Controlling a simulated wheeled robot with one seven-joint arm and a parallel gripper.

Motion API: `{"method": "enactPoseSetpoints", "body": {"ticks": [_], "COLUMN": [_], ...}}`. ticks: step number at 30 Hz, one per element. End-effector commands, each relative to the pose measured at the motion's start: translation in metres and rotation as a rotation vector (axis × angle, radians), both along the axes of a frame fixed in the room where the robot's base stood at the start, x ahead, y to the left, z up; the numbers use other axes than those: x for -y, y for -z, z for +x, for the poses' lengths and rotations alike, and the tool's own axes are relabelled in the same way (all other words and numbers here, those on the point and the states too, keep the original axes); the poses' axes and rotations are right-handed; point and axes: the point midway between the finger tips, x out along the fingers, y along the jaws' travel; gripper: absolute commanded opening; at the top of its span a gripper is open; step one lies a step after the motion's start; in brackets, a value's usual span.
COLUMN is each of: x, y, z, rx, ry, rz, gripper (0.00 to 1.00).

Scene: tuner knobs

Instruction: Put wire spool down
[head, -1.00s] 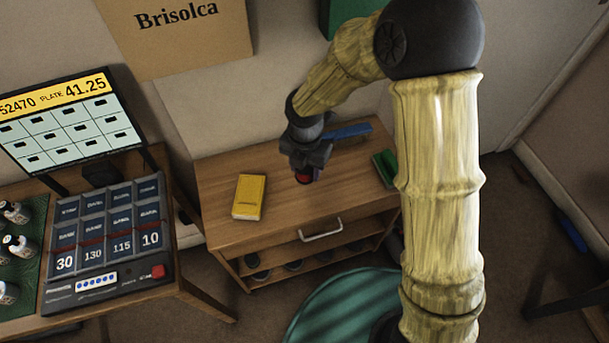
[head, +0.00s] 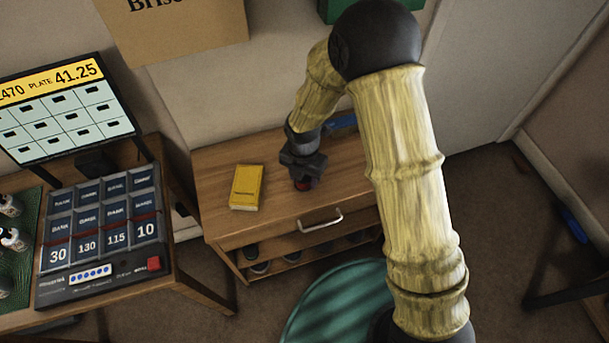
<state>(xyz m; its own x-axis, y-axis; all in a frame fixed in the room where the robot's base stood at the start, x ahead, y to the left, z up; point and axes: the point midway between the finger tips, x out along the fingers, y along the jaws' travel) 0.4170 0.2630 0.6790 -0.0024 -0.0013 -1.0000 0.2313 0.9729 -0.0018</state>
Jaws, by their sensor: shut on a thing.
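My gripper (head: 302,182) is low over the right half of the wooden cabinet top (head: 275,205), pointing down. A small red thing, which looks like the wire spool (head: 303,185), shows between its fingertips, and the gripper is shut on it. Most of the spool is hidden by the gripper. It is at or very near the cabinet surface; I cannot tell whether it touches.
A yellow book-like box (head: 246,187) lies left of my gripper. A blue object (head: 342,122) lies behind it, partly covered by my arm. A drawer handle (head: 320,221) is on the cabinet front. A desk with a numbered panel (head: 103,235) stands at left.

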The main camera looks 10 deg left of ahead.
Motion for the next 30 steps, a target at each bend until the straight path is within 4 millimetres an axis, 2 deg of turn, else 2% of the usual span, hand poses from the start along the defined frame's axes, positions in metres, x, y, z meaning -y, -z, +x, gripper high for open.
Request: {"method": "enactPoseSetpoints", "body": {"ticks": [11,12,15,25,30], "x": [0.0,0.0,0.0,0.0,0.0], "y": [0.004,0.004,0.004,0.001,-0.016], "z": [0.0,0.0,0.0,0.0,0.001], "rx": [0.0,0.001,0.001,0.001,0.003], "ry": [0.001,0.001,0.001,0.001,0.002], "rz": [0.0,0.001,0.001,0.001,0.002], "gripper": [0.2,0.51,0.67,0.67,0.67]}}
